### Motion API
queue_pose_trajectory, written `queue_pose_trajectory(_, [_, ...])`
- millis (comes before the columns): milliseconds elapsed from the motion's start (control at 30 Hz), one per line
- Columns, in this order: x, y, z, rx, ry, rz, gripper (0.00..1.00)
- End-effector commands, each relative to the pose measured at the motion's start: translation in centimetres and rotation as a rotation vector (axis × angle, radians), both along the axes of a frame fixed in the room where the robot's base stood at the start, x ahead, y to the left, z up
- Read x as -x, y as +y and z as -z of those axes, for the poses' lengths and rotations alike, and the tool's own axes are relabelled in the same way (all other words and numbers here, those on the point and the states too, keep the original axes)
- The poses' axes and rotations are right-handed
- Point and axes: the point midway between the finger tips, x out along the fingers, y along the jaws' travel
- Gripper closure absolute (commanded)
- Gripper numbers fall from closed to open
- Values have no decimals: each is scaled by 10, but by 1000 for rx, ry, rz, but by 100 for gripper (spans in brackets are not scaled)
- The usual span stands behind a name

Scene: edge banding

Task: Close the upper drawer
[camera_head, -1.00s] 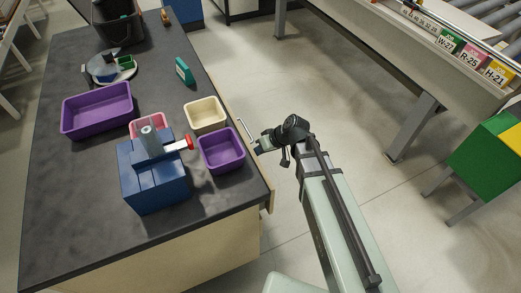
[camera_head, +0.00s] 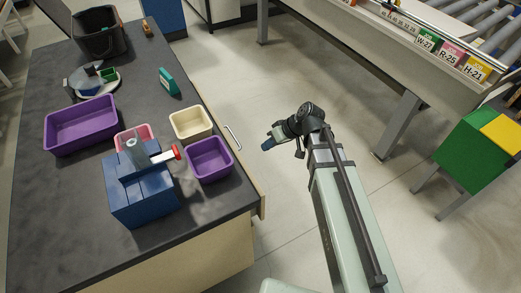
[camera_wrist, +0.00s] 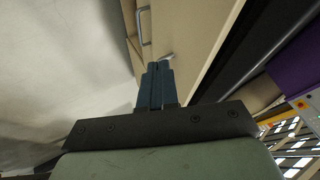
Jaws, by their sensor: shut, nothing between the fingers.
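The workbench's drawer side has a pale wooden front (camera_wrist: 205,45). In the head view a metal drawer handle (camera_head: 233,138) shows beside the bench's right edge. The wrist view shows two handles: one (camera_wrist: 167,57) just beyond my fingertips, on the side nearer the benchtop, and another (camera_wrist: 145,26) farther left. My gripper (camera_head: 266,143) is to the right of the bench, with a gap to the handle in the head view. Its blue fingers (camera_wrist: 158,66) are together and empty, pointing at the front. How far the upper drawer stands out is hard to tell.
On the dark benchtop (camera_head: 60,200) near that edge stand a purple bin (camera_head: 209,160), a cream bin (camera_head: 190,124) and a blue block device (camera_head: 140,195). A green and yellow box (camera_head: 480,140) stands at right. Floor between is clear.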

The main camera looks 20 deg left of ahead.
Motion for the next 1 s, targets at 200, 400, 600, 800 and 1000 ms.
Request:
queue_pose_trajectory(200, [-1, -13, -17, 1, -1, 0, 100])
queue_pose_trajectory(400, [-15, -6, -25, 1, 0, -1, 100])
queue_pose_trajectory(600, [-21, 3, -24, 2, 2, -2, 100])
queue_pose_trajectory(800, [-19, 16, -6, 1, 3, -2, 100])
queue_pose_trajectory(1000, [-18, 36, 21, 1, 3, -2, 100])
